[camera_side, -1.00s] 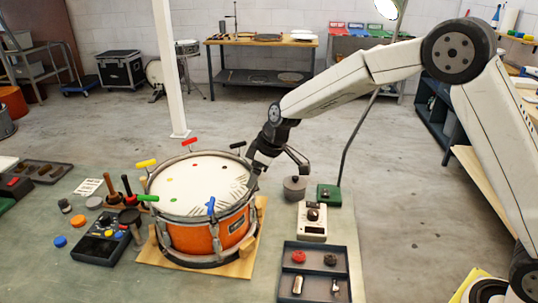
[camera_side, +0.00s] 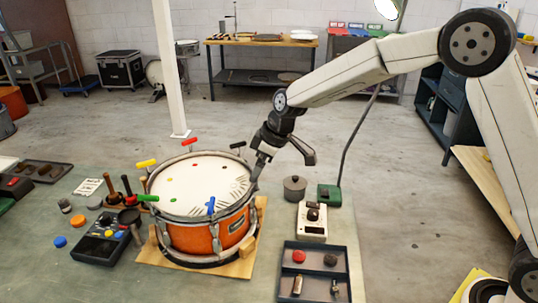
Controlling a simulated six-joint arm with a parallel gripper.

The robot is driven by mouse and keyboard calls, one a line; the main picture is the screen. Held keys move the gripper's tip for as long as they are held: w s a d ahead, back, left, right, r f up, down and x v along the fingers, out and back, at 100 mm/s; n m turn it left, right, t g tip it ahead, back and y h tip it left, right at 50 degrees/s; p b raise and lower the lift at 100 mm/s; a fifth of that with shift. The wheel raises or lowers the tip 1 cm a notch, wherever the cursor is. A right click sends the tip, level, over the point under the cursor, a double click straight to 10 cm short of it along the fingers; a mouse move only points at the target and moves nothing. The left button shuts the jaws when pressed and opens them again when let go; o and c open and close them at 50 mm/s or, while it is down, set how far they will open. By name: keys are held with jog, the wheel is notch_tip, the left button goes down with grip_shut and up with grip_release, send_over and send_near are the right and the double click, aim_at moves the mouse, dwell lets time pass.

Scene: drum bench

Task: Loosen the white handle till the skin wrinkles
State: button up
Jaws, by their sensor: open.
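An orange drum (camera_side: 190,236) with a white skin (camera_side: 190,182) stands on a wooden board. T-handles ring its rim: yellow (camera_side: 146,163), red (camera_side: 189,142), black (camera_side: 238,145), green (camera_side: 148,198) and blue (camera_side: 211,205). My gripper (camera_side: 256,178) is open and points down at the drum's right rim. I cannot tell whether it touches anything.
A lidded grey pot (camera_side: 295,188), a green box (camera_side: 329,195) and a cream meter (camera_side: 312,222) stand right of the drum. A divided tray (camera_side: 316,262) lies in front of them. Mallets (camera_side: 128,190) and a dark control box (camera_side: 100,240) stand on the left.

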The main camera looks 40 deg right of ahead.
jog(key=v, duration=0.5)
dwell(0.4)
jog(key=s+d+f+m+h, duration=0.1)
jog(key=s+d+f+m, duration=0.1)
jog(key=s, duration=0.6)
jog(key=s+d+f+m+h, duration=0.1)
jog(key=s+d+f+m, duration=0.2)
jog(key=s, duration=0.4)
jog(key=s+d+f+m+g, duration=0.1)
jog(key=s+d+f+m, duration=0.2)
jog(key=s, duration=0.5)
jog(key=shift+s+d+f+h, duration=0.4)
jog(key=shift+d+f, duration=0.05)
jog(key=shift+f, duration=0.25)
